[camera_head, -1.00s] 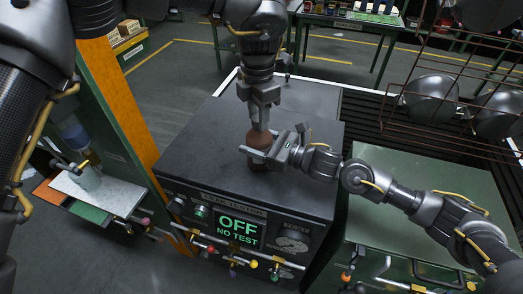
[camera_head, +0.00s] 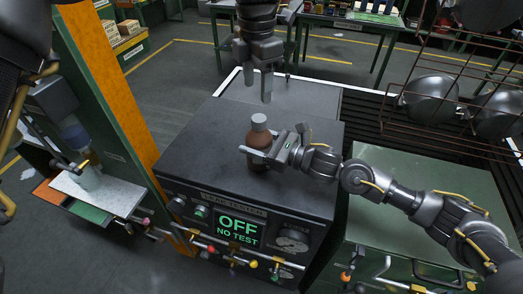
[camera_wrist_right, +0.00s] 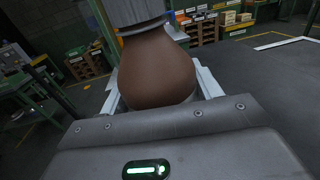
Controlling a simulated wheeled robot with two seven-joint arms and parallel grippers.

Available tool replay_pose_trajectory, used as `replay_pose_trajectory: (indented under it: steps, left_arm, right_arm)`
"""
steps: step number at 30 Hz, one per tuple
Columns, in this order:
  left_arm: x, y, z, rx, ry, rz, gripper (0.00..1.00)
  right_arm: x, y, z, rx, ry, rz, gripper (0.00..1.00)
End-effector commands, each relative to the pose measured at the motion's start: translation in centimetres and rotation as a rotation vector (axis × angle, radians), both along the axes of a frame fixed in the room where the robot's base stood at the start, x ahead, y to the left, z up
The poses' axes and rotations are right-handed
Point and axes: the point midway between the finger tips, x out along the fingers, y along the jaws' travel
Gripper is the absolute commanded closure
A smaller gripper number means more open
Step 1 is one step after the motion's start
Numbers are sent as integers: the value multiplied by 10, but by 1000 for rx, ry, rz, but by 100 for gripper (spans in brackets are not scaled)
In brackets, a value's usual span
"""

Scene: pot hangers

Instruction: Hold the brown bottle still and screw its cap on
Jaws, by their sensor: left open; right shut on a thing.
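The brown bottle (camera_head: 259,138) stands upright on the black top of the tester, with a grey cap (camera_head: 259,121) on its neck. Whether the cap is fully tight I cannot tell. My right gripper (camera_head: 256,156) is shut on the bottle's body from the right. The right wrist view shows the brown bottle (camera_wrist_right: 158,70) between the fingers, with the lower part of the cap (camera_wrist_right: 138,14) above it. My left gripper (camera_head: 258,88) points down above and behind the cap. It is open, empty and clear of the cap.
The tester's black top (camera_head: 200,150) is otherwise clear around the bottle. Its front display (camera_head: 238,232) reads OFF NO TEST. A wire rack (camera_head: 440,110) with dark round pots stands at the right. An orange-edged post (camera_head: 120,110) rises at the left.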

Motion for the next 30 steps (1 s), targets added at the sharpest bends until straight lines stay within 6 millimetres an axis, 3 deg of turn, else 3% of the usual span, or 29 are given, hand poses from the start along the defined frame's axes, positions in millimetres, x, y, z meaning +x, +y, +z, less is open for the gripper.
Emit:
replay_pose_trajectory:
  steps: [6, 18, 19, 24, 30]
  left_arm:
    - [0, 0, 26, 1, 0, 0, 42]
    - [0, 0, 32, 1, 1, -1, 42]
    - [0, 0, 32, 1, 1, -1, 42]
    - [0, 0, 32, 1, 1, -1, 42]
    - [0, 0, 32, 1, 1, -1, 42]
  right_arm:
    - [0, 0, 1, 2, -1, 0, 100]
    - [0, 0, 1, 2, -1, 1, 100]
    - [0, 0, 1, 2, -1, 1, 33]
    - [0, 0, 1, 1, 0, 1, 11]
    - [0, 0, 0, 1, 0, 1, 11]
